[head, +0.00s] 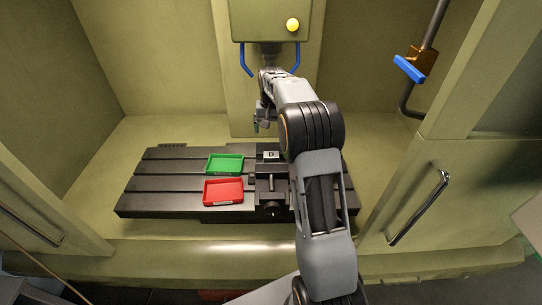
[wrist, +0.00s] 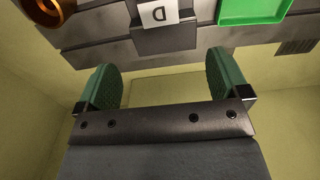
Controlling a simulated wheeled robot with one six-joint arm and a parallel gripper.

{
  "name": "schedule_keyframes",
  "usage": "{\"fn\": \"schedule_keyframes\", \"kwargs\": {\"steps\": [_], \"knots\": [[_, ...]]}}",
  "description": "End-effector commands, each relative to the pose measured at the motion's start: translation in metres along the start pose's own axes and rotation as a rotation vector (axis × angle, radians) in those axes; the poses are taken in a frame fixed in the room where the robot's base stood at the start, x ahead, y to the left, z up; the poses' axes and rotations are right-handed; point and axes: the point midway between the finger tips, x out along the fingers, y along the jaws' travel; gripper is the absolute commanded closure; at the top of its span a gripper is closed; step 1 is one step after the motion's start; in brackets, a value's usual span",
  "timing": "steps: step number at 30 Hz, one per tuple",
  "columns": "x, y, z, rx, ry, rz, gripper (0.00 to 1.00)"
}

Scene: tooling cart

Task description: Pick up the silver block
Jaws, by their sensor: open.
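A small pale block with a letter D on its face (head: 271,155) sits at the far end of the dark vise (head: 270,187) in the head view. It looks like the silver block. In the wrist view the D face (wrist: 158,14) is at the top edge, partly cut off. My gripper (head: 262,124) is above and behind the vise in the head view. In the wrist view its green-padded fingers (wrist: 161,62) are spread wide, with nothing between them. The D block lies beyond the fingertips, apart from them.
A green tray (head: 225,173) and a red tray (head: 223,202) sit on the slotted dark table (head: 160,185), left of the vise. My arm covers the table's right part. The table's left end is clear.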

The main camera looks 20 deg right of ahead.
Motion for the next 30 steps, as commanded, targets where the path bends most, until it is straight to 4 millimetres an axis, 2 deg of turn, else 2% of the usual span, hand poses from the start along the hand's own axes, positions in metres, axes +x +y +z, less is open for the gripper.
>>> {"fn": "schedule_keyframes", "kwargs": {"steps": [12,23,30], "knots": [[0.072,0.001,-0.003,0.005,-0.009,0.002,0.06],[0.091,0.000,-0.002,0.004,-0.006,0.001,0.06],[0.121,0.001,0.001,0.004,-0.008,0.001,0.06]]}}
